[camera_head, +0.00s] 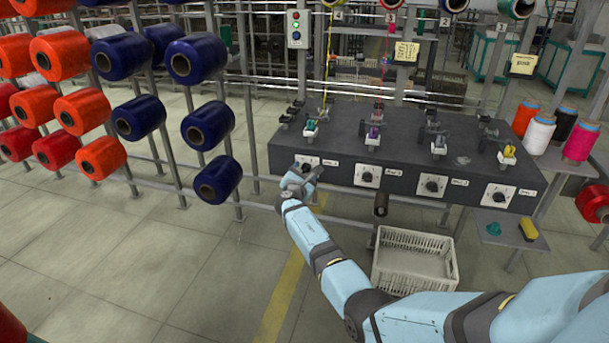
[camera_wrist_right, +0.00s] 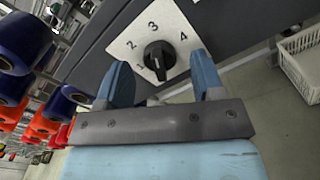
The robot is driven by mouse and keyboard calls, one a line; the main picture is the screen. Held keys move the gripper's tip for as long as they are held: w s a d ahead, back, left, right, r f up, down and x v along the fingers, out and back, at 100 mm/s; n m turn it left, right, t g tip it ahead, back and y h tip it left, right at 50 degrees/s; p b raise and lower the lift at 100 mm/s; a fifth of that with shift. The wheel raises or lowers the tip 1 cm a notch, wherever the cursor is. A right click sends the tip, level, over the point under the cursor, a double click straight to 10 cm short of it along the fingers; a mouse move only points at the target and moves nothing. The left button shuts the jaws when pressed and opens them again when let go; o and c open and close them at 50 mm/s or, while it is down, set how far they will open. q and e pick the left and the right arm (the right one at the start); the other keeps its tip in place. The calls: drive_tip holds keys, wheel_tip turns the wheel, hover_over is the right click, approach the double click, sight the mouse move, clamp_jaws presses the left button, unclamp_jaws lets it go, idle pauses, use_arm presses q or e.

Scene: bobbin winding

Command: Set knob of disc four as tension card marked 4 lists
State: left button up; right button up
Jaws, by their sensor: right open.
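The leftmost dial plate (camera_head: 307,160) on the dark bench front sits below the sign marked 4 (camera_head: 338,15); my right gripper (camera_head: 298,178) partly covers it. In the right wrist view, a black round knob (camera_wrist_right: 158,57) sits on a white plate (camera_wrist_right: 128,44) numbered 1 to 4. A white mark shows on its lower edge, roughly on the side of the 1; its exact setting is unclear. My right gripper (camera_wrist_right: 163,80) is open, its fingers to either side of the knob in the picture, apparently not touching it. Two paper cards, one (camera_head: 406,51) and another (camera_head: 523,64), have writing too small to read. My left gripper is not in view.
The dark bench (camera_head: 400,140) carries several thread tension units and further dials to the right. A white crate (camera_head: 415,260) stands on the floor below. Blue spools (camera_head: 207,124) on a rack are close to the left. Open floor lies in front.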

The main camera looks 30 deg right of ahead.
drive_tip(key=shift+w+d, duration=0.3)
drive_tip(key=shift+d, duration=0.05)
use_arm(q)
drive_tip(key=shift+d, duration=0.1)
use_arm(e)
drive_tip(key=shift+c, duration=0.3)
drive_tip(key=c, duration=0.9)
drive_tip(key=m+b, duration=0.5)
drive_tip(key=b, duration=0.1)
drive_tip(key=m+b, duration=0.5)
drive_tip(key=b, duration=0.1)
drive_tip(key=shift+f+m, duration=0.2)
drive_tip(key=shift+m, duration=0.2)
drive_tip(key=shift+b, duration=0.3)
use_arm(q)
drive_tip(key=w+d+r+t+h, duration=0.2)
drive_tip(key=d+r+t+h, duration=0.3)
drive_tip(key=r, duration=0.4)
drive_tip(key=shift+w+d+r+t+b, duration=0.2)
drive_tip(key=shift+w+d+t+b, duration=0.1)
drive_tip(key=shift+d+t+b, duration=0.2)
use_arm(e)
drive_tip(key=shift+r+m, duration=0.2)
drive_tip(key=shift+m, duration=0.5)
